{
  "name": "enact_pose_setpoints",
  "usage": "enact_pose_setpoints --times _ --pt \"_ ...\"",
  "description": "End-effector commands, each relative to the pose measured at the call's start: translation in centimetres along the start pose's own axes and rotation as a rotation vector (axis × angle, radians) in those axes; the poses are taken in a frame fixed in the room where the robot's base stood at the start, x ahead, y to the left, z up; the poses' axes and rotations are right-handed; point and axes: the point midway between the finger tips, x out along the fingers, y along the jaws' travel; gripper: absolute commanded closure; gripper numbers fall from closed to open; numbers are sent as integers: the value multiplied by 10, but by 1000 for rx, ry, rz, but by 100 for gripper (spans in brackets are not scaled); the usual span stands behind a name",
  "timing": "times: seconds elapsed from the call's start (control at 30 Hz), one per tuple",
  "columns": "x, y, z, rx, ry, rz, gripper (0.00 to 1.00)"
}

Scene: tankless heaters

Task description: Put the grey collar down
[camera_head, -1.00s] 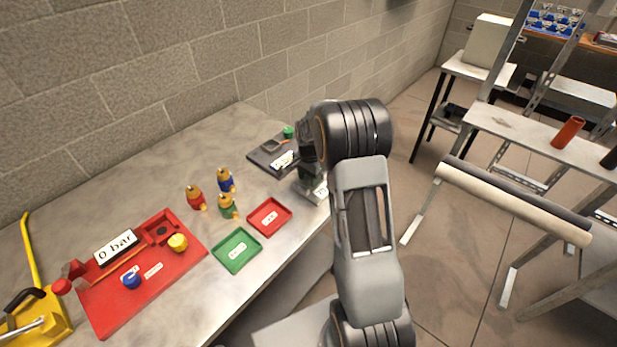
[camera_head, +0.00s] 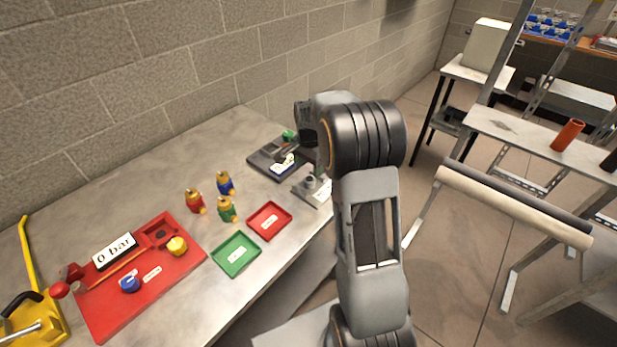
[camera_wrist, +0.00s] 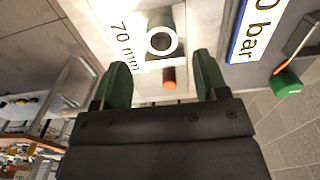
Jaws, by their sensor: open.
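The grey collar (camera_wrist: 161,41) is a short ring in the wrist view, on a pale plate (camera_wrist: 132,32) labelled 70 mm. In the head view the collar (camera_head: 310,182) shows small on the same plate (camera_head: 322,198) near the table's right edge. My gripper (camera_wrist: 161,63) is open, its two green fingers spread apart with nothing held between them. The collar appears just beyond the fingertips, apart from both. In the head view my arm hides most of the gripper.
A dark gauge block (camera_head: 263,160) with a green knob (camera_head: 288,136) stands close behind the plate. Red (camera_head: 269,234) and green (camera_head: 217,267) trays, several coloured fittings and a red pressure panel (camera_head: 103,312) lie to the left. A brick wall runs behind the table.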

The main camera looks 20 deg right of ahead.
Motion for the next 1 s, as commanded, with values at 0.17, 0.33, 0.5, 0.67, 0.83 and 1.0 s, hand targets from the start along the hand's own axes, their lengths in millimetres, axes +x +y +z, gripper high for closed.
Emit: enact_pose_setpoints --times 0.17,0.33,0.5,0.67,0.83,1.0 --pt "-30 0 0 0 2 -3 33" --pt "-48 0 0 -1 1 -1 33" --pt "-71 8 18 -88 20 -25 33" --pt "-101 38 65 -341 78 -83 33" --pt "-116 83 120 -654 162 -142 33" --pt "-112 123 159 -911 243 -180 33"
